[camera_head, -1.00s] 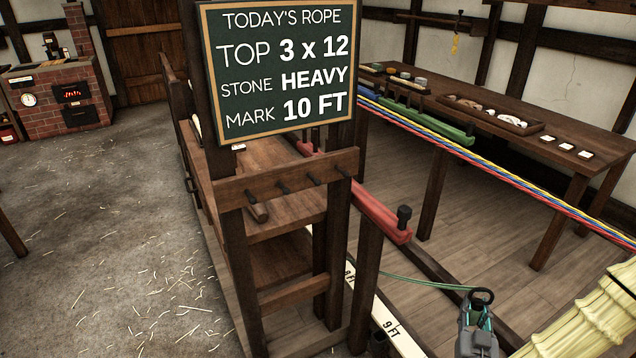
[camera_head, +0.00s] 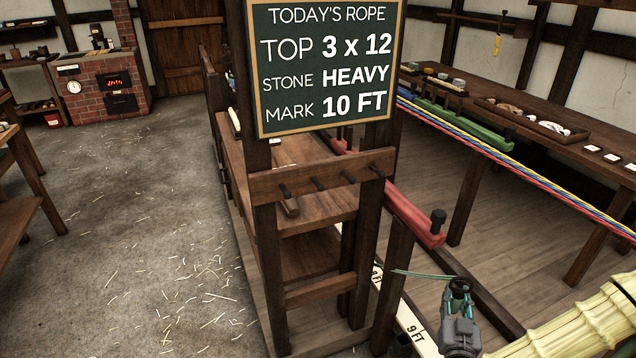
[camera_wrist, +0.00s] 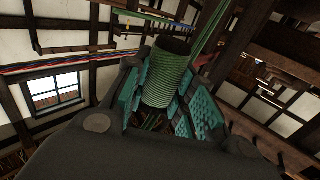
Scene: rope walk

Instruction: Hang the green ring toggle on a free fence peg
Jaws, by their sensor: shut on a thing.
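My gripper (camera_head: 460,300) is at the lower right of the head view, shut on the green ring toggle (camera_head: 459,287). In the wrist view the toggle (camera_wrist: 167,78) is a dark cylinder wound with green cord, between the teal finger pads (camera_wrist: 162,112). A thin green strand (camera_head: 420,274) runs left from it. The fence rail (camera_head: 265,190) below the chalkboard carries several short dark pegs (camera_head: 318,183), which look bare. My gripper is right of and lower in the picture than the pegs, apart from them. The toggle's ring is hard to make out now.
A red beam (camera_head: 410,215) with a dark upright knob (camera_head: 438,217) lies between the pegs and my gripper. A fence post (camera_head: 392,275) stands left of the gripper. The chalkboard (camera_head: 325,65) is above the pegs. A multicoloured rope (camera_head: 520,168) stretches across the right.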

